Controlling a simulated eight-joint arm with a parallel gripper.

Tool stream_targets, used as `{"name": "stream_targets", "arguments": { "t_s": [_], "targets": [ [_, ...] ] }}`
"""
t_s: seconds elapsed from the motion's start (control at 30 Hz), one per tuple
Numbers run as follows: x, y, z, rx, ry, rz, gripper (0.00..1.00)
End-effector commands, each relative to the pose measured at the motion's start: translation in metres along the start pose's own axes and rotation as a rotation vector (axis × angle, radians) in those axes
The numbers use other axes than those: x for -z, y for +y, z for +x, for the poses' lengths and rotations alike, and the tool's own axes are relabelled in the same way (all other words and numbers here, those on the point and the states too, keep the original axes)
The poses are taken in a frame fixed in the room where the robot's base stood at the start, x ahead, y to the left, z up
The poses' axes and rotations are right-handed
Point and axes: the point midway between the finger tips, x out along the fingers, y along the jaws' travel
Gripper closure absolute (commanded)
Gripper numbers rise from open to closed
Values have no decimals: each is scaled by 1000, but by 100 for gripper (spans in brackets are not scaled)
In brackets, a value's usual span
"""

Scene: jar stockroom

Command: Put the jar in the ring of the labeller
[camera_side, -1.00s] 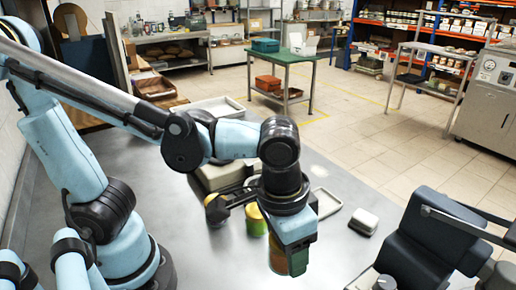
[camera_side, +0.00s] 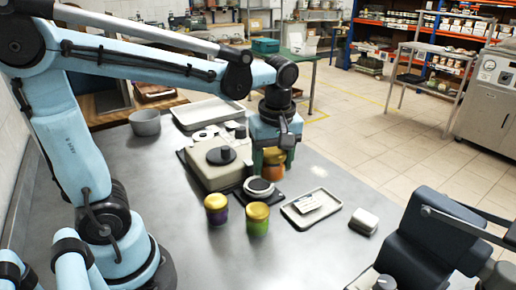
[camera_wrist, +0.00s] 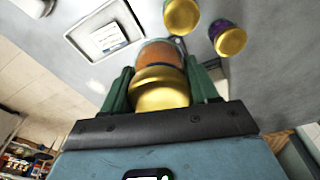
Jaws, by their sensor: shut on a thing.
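My gripper (camera_side: 273,167) is shut on a jar with orange contents (camera_side: 274,156), between its green fingers. In the wrist view the jar's gold lid (camera_wrist: 160,90) is nearest my palm, with the orange glass beyond it. The labeller (camera_side: 208,172) is a pale, boxy machine with a dark knob on top. Its ring (camera_side: 259,186) is round, with a light rim and a dark base, at the machine's right front. In the side view the held jar is just beyond and slightly right of the ring, apart from it. Its height above the table is unclear.
A purple jar (camera_side: 216,210) and a green-yellow jar (camera_side: 257,221), both gold-lidded, stand in front of the labeller. A grey bowl (camera_side: 145,122) stands behind left. The front table is clear.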

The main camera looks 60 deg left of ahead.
Motion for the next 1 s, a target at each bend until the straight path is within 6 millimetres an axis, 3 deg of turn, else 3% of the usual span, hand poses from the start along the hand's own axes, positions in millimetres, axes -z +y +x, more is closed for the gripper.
{"name": "stream_targets", "arguments": {
  "t_s": [0.2,0.43,0.6,1.0],
  "targets": [
    [44,0,34,0,1,-4,79],
    [79,-1,62,0,0,1,79],
    [88,-1,70,-1,0,4,79],
    [82,-1,107,-1,1,6,79]
  ]
}}
